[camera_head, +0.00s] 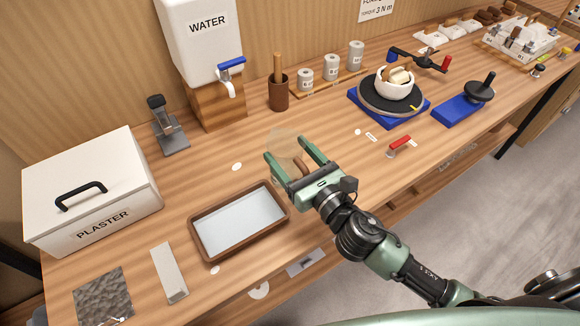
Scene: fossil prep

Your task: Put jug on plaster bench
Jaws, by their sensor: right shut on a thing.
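My right gripper (287,152) reaches in from the lower right over the middle of the wooden bench (205,160). Its green fingers are shut on what looks like the jug (284,141), a pale, see-through, rounded thing. A brown part, perhaps its handle, shows between the fingers. The fingers hide much of the jug, and I cannot tell whether it touches the bench or hangs just above it. A white box marked PLASTER (92,188) stands at the bench's left end. My left gripper is not in view.
A brown-rimmed tray (199,241) lies left of the gripper. Behind stand the white WATER tank (196,48) with a blue tap, a brown cup (278,92) and grey canisters (330,76). A turntable with a bowl (394,88) is to the right. Bare wood lies between tray and tank.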

